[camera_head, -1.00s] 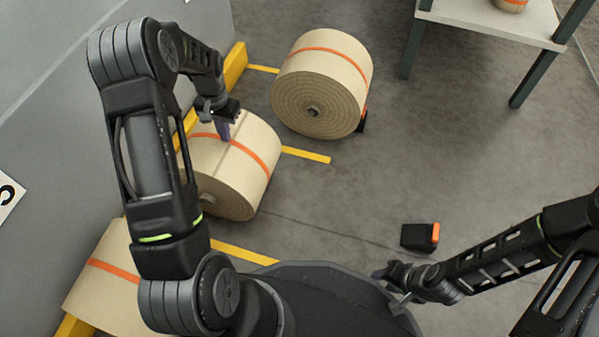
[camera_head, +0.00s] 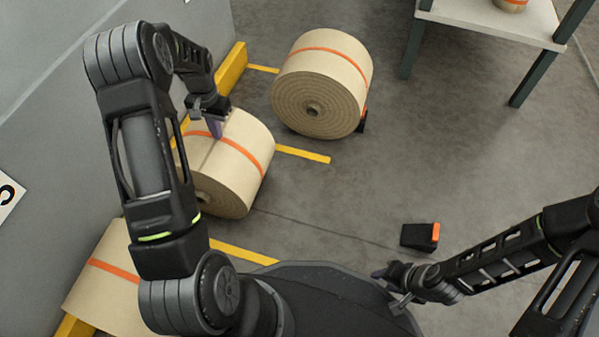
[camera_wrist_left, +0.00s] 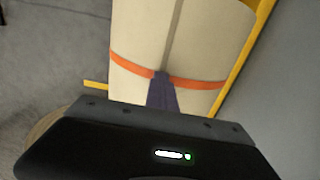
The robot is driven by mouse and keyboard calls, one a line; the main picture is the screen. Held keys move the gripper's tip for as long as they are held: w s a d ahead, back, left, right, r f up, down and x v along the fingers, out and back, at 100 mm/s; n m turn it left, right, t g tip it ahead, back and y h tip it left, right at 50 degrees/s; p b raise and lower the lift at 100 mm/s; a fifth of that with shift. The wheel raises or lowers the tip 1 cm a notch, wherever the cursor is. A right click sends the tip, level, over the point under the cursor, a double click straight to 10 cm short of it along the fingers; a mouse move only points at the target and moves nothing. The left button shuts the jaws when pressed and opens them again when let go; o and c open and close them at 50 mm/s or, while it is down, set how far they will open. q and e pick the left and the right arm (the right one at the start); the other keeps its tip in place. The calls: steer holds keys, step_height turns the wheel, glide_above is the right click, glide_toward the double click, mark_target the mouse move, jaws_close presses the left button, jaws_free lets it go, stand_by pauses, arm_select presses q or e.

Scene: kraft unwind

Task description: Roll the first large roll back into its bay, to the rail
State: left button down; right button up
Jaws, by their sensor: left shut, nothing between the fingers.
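A large kraft paper roll (camera_head: 234,170) with an orange band lies on its side in the bay between yellow floor lines, near the yellow rail (camera_head: 231,68) along the wall. It also fills the upper middle of the left wrist view (camera_wrist_left: 185,40). My left gripper (camera_head: 215,128) is shut and empty, its purple fingers at the roll's upper side, at the orange band; touching seems likely but I cannot be sure. The fingers show in the left wrist view (camera_wrist_left: 161,92). My right gripper (camera_head: 385,277) is over the dark base edge at the lower right, away from the rolls; its jaw state is unclear.
A third roll (camera_head: 105,275) lies at lower left. A black and orange chock (camera_head: 420,236) lies on open floor. A table (camera_head: 490,18) is at upper right.

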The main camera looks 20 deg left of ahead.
mark_target(198, 134)
arm_select(q)
steer(key=shift+s+a+f, duration=0.15)
steer(key=shift+s+a, duration=0.05)
steer(key=shift+a, duration=0.7)
steer(key=shift+s+a+f, duration=0.1)
steer(key=shift+s+a, duration=0.05)
steer(key=shift+a, duration=0.4)
steer(key=shift+s+a+f, duration=0.1)
steer(key=shift+a, duration=0.4)
steer(key=shift+s+a+b, duration=0.15)
steer(key=shift+a+b, duration=0.15)
steer(key=shift+a, duration=0.8)
steer(key=shift+r, duration=0.15)
